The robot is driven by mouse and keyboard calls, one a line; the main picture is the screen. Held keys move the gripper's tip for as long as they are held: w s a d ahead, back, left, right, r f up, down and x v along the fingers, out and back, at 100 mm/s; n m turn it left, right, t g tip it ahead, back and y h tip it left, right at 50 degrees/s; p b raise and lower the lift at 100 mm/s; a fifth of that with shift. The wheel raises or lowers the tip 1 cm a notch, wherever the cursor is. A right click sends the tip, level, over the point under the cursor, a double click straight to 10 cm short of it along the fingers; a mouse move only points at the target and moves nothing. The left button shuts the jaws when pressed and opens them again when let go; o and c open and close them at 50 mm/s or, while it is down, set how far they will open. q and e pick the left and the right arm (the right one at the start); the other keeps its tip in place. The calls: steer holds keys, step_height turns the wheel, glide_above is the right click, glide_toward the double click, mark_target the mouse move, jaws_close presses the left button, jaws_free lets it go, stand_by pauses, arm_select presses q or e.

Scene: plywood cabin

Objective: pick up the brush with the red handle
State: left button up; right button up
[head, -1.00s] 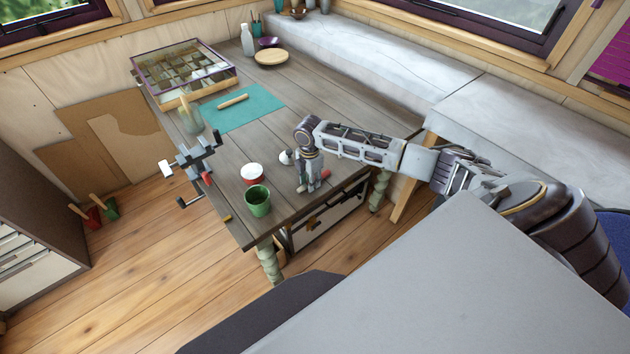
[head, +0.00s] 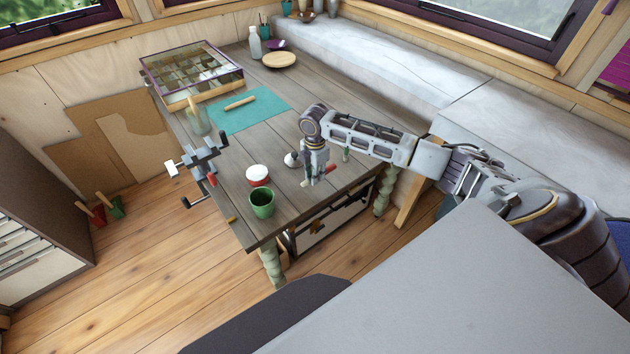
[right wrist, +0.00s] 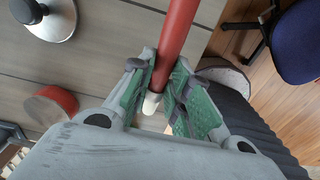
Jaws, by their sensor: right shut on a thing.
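The brush's red handle (right wrist: 178,32) runs down from the top edge of the right wrist view to a pale end between my finger pads. My right gripper (right wrist: 161,88) is shut on it. In the head view my right gripper (head: 315,181) is over the front right part of the table, with a bit of the red handle (head: 331,169) showing beside it. The rest of the brush is mostly hidden by the fingers or out of the picture. My left gripper is not in view.
On the table (head: 283,210), a green cup (head: 262,204), a red-and-white bowl (head: 258,175) and a small white-based object (head: 291,160) stand left of my gripper. A grey vise (head: 203,158) is at the left edge. A teal mat (head: 250,117) lies farther back.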

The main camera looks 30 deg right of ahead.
steer(key=shift+r, duration=2.65)
